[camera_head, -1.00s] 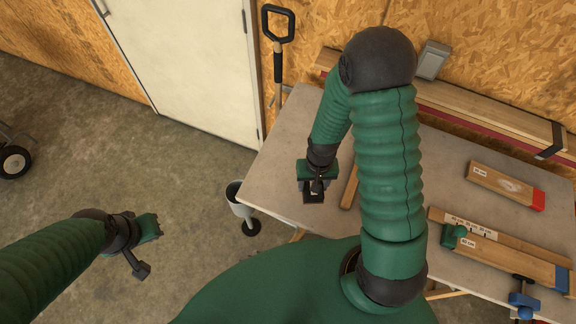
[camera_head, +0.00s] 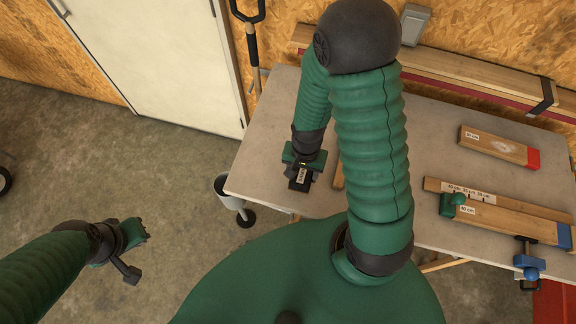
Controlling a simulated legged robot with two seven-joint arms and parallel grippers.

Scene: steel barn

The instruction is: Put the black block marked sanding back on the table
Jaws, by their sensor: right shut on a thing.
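The black block (camera_head: 300,184) with a small white label is in the jaws of my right gripper (camera_head: 303,168), which is shut on it. The label is too small to read. Block and gripper are over the left front part of the table (camera_head: 262,160); I cannot tell whether the block touches the tabletop. My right arm hides the middle of the table. My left gripper (camera_head: 132,250) hangs over the concrete floor, away from the table, and looks empty; its jaw opening is not clear.
A board with a red end (camera_head: 495,146) and a longer board with a blue end (camera_head: 500,218), held by green and blue clamps, lie on the right of the table. Planks (camera_head: 440,75) lie along the back. A grey bucket (camera_head: 228,190) stands by the table's left edge.

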